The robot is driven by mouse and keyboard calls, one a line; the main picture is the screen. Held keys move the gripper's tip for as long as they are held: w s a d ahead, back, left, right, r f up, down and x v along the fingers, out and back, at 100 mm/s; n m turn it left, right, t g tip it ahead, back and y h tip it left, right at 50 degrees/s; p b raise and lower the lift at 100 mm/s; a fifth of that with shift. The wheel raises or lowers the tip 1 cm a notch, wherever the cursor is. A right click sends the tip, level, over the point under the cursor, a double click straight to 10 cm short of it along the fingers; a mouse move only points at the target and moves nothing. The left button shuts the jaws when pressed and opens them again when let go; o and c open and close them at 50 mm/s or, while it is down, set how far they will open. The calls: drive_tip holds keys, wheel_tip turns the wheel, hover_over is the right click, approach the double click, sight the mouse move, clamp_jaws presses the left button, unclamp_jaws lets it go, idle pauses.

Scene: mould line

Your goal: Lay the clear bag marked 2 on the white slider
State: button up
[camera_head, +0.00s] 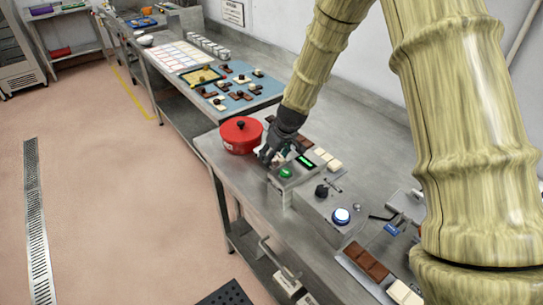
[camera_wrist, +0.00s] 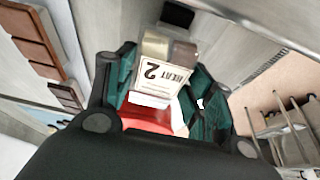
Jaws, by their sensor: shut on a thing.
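My gripper (camera_head: 268,156) is above the steel bench, between the red pot and the small device with a green button. In the wrist view, its green-padded fingers (camera_wrist: 163,88) are shut on a small clear bag (camera_wrist: 158,73). The bag has a pale label reading "HEAT" and "2", with a beige piece and a brown piece at its far end. In the head view the bag is mostly hidden by the fingers. I cannot clearly pick out the white slider; white parts (camera_head: 290,283) show low at the bench's front edge.
The red pot (camera_head: 241,135) stands left of my gripper and shows behind the bag in the wrist view. The device with the green button (camera_head: 286,173) is close on the right.

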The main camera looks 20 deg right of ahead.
drive_tip(key=shift+f, duration=0.1)
idle(0.3)
drive_tip(key=o, duration=1.2)
drive_tip(key=v, duration=1.2)
drive_tip(key=shift+d, duration=0.1)
